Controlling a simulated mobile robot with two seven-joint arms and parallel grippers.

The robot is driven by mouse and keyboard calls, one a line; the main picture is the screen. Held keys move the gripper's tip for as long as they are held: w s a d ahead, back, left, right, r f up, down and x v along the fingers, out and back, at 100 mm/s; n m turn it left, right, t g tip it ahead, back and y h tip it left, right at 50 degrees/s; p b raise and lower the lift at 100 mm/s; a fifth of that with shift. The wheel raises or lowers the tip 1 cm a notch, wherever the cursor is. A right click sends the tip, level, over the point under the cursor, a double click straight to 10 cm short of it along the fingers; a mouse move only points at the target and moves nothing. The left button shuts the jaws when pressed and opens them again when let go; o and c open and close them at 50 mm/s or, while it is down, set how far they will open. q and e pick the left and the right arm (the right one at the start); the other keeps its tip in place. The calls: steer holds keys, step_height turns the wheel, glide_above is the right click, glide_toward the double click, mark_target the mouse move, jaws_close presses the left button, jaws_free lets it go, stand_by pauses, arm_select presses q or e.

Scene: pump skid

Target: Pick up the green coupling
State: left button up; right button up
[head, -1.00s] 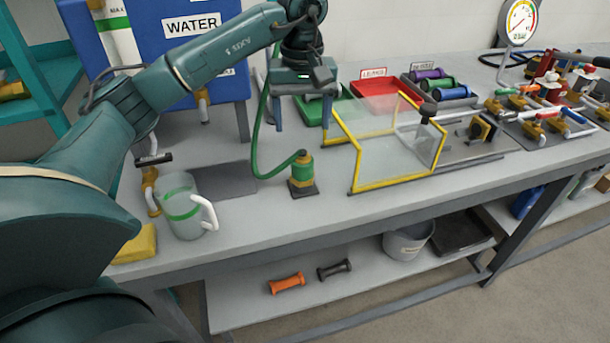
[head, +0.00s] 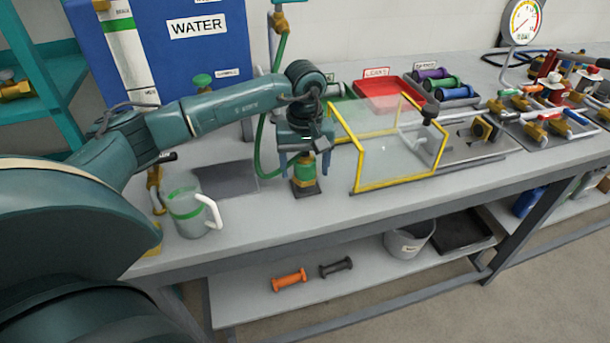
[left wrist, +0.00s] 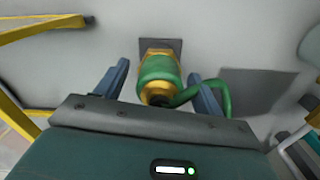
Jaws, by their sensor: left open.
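The green coupling (head: 304,174) stands upright on a small dark base plate on the bench in the head view. It has a green band between brass-coloured parts, and a green hose runs from its top. It also shows in the left wrist view (left wrist: 158,70), ahead of the fingers and roughly between their lines. My left gripper (head: 304,166) is open, pointing down over the coupling, with one finger to each side in the head view. In the left wrist view my left gripper (left wrist: 162,82) holds nothing; contact cannot be told. My right gripper is not in view.
A yellow-framed clear guard (head: 400,150) stands close to the right of the coupling. A jug with a green band (head: 188,212) and a dark mat (head: 224,180) lie to the left. The blue water tank (head: 190,60) is behind. Bench front is clear.

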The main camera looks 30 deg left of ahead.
arm_select(q)
steer(key=shift+c, duration=0.3)
steer(key=c, duration=1.1)
steer(key=shift+r, duration=0.1)
step_height(320, 180, up, 10)
steer(key=shift+f+b, duration=0.1)
steer(key=shift+b, duration=0.3)
steer(key=shift+d, duration=0.15)
